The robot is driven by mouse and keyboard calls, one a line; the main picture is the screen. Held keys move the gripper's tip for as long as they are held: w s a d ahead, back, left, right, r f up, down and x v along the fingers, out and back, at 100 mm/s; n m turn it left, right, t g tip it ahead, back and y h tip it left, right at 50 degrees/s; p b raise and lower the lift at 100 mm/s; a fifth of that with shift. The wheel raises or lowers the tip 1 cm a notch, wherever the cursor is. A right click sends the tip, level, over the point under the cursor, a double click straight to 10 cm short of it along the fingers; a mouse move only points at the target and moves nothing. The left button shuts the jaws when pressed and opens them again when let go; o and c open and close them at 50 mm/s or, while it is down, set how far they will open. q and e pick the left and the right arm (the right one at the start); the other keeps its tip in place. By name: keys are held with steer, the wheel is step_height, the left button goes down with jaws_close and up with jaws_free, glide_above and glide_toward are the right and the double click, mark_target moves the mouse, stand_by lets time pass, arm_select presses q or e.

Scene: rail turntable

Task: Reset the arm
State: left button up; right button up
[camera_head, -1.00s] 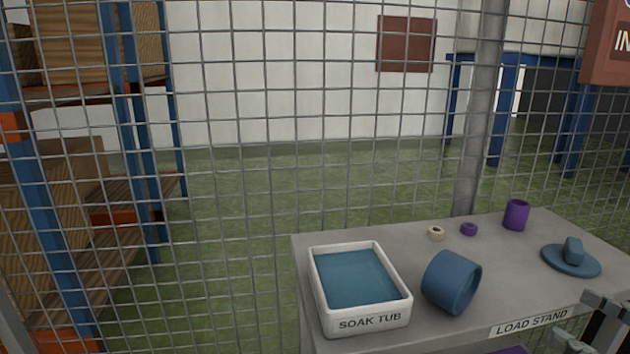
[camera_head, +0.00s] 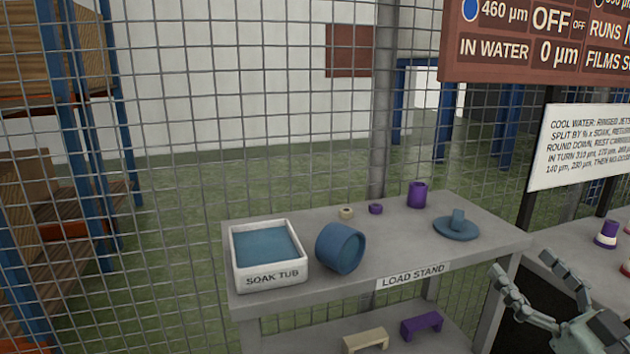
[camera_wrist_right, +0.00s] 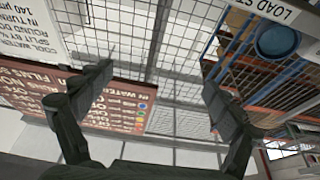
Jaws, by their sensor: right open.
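My right gripper (camera_head: 532,286) is at the lower right of the head view, in front of the gap between the load stand and the table on the right. Its fingers are spread apart with nothing between them. The right wrist view also shows the open fingers (camera_wrist_right: 157,100), with wire mesh and a brown board beyond them. My left gripper is not in view.
The load stand (camera_head: 330,283) holds a white soak tub (camera_head: 270,278), a blue cylinder (camera_head: 341,248), a purple cup (camera_head: 417,195), small rings and a blue lidded disc (camera_head: 457,229). Brackets lie on its lower shelf. Wire mesh (camera_head: 250,130) stands behind.

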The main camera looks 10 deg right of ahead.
step_height(320, 180, down, 21)
steer(key=w+d+m+g+h, duration=0.2)
steer(key=m+g+h, duration=0.4)
steer(key=g+h, duration=0.2)
arm_select(q)
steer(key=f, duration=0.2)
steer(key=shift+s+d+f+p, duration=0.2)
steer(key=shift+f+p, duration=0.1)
steer(key=shift+p, duration=0.1)
arm_select(e)
steer(key=s+a+f+n+g+y, duration=0.2)
steer(key=s+a+f+n+g, duration=0.1)
steer(key=s+a+f+g, duration=0.2)
steer(key=s+a+f+n+g+y, duration=0.2)
steer(key=s+a+f+g, duration=0.3)
steer(key=s+a+f, duration=0.4)
steer(key=a+f+n, duration=0.1)
steer(key=a+f, duration=0.2)
steer(key=f, duration=0.4)
steer(key=shift+a+f+n+g+y, duration=0.2)
steer(key=shift+a+n+g+y, duration=0.1)
steer(key=shift+a+g+y, duration=0.1)
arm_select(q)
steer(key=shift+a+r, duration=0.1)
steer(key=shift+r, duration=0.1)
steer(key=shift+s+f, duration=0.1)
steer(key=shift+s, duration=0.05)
